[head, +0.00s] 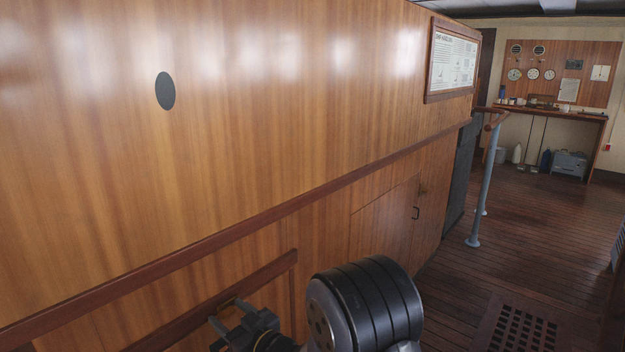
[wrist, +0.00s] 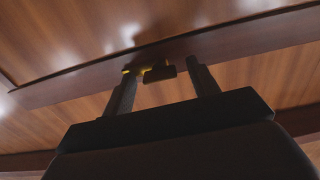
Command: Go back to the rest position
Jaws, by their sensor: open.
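My gripper (head: 228,318) is low at the bottom of the head view, close to the wood-panelled wall (head: 215,130). In the wrist view my gripper (wrist: 162,82) has its two dark fingers apart, with a gap between them. A small dark piece with yellow edges (wrist: 158,72) shows between and beyond the fingertips, against a wooden rail. I cannot tell whether the fingers touch it. My arm's dark, rounded joint fills the bottom middle of the head view and hides part of the wall behind it.
A wooden rail (head: 225,238) runs along the wall, with a shorter rail (head: 215,300) below it. A cupboard door with a handle (head: 416,213) is right of my arm. A blue-grey post (head: 482,190) stands farther off. Open plank floor (head: 545,240) and a grating (head: 522,326) lie to the right.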

